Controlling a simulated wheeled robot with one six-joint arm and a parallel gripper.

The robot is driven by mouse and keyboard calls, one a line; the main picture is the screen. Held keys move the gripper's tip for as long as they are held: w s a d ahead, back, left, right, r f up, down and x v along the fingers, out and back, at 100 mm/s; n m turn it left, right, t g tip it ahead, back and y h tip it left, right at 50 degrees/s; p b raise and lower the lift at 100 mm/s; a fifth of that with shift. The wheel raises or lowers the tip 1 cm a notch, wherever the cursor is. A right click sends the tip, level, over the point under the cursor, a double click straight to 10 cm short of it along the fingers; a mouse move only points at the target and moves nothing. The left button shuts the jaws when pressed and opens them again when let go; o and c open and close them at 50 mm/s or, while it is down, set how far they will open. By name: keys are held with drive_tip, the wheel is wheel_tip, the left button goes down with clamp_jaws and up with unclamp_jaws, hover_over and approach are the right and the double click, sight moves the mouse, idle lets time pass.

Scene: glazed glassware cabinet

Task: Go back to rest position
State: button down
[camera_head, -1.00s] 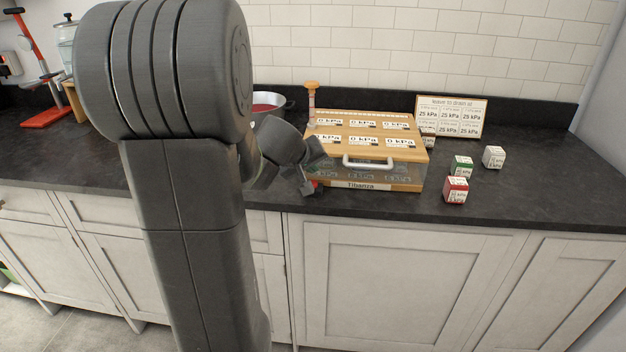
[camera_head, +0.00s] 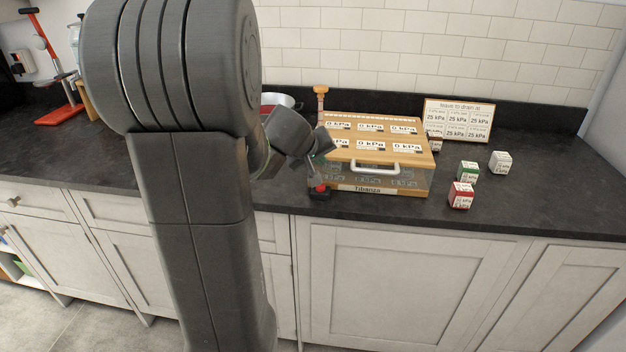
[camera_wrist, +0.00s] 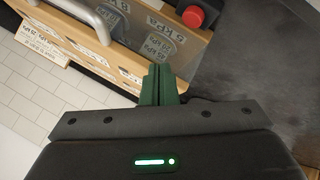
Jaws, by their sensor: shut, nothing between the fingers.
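My gripper (camera_wrist: 158,85) shows in the wrist view with its green fingers together and nothing between them. In the head view my wrist is at the left front corner of the glazed cabinet (camera_head: 385,181), and the fingertips are hard to make out there. The cabinet has a wooden lid with several "0 kPa" labels, a pale handle (camera_head: 375,166) and a "Tibanza" plate on its front. A red button (camera_head: 320,187) on a dark base sits by its left front corner. The button (camera_wrist: 193,16) also shows beyond the fingers in the wrist view, apart from them.
A sign (camera_head: 458,119) with several "25 kPa" labels stands behind the cabinet. A red cube (camera_head: 461,196), a green cube (camera_head: 467,171) and a white cube (camera_head: 500,162) stand to the right. A pot (camera_head: 278,101) is partly hidden behind my arm. The right counter end is clear.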

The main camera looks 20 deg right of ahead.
drive_tip(key=shift+f, duration=0.1)
drive_tip(key=shift+f+b, duration=0.8)
drive_tip(key=shift+f, duration=0.05)
drive_tip(key=shift+r+p, duration=0.15)
drive_tip(key=shift+p, duration=0.95)
wheel_tip(320, 180, up, 6)
drive_tip(key=p, duration=0.4)
drive_tip(key=shift+f, duration=0.25)
wheel_tip(320, 180, down, 6)
drive_tip(key=b, duration=0.4)
drive_tip(key=shift+f+b, duration=0.15)
drive_tip(key=shift+b, duration=0.25)
drive_tip(key=shift+w+b, duration=0.1)
drive_tip(key=shift+b, duration=0.45)
